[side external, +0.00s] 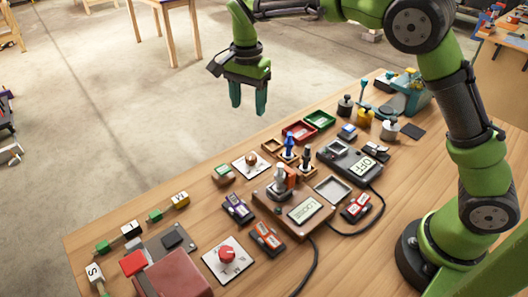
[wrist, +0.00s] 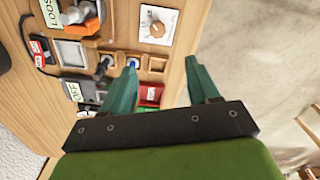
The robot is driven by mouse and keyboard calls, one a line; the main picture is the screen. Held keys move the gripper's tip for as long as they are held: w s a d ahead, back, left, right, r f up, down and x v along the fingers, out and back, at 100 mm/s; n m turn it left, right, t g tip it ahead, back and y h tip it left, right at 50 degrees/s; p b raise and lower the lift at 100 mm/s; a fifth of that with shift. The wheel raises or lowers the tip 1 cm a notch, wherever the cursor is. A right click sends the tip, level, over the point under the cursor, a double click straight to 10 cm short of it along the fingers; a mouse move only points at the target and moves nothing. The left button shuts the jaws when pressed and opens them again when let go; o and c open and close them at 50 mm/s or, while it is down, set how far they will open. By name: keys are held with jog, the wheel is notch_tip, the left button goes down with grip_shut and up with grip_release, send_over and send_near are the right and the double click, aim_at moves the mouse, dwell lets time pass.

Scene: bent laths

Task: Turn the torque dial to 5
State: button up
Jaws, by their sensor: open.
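Two dials on white square plates lie on the wooden table; I cannot read which is the torque dial. One has a red knob (side external: 227,254) and sits near the table's front. The other has a brown knob (side external: 251,160) and sits near the far edge; this brown knob also shows at the top of the wrist view (wrist: 157,29). The markings around both are too small to read. My gripper (side external: 248,103) is open and empty, high above the table's far edge and apart from both dials. Its two fingers (wrist: 161,70) are spread in the wrist view.
A grey box reading OFF (side external: 366,164), red (side external: 299,131) and green (side external: 320,121) trays, and several small blocks and weights crowd around. Black cables run across the front.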

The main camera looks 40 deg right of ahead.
aim_at(251, 156)
jog(key=shift+m, duration=0.7)
notch_tip(251, 156, down, 16)
jog(key=shift+s, duration=0.15)
jog(key=shift+c, duration=0.4)
jog(key=c, duration=1)
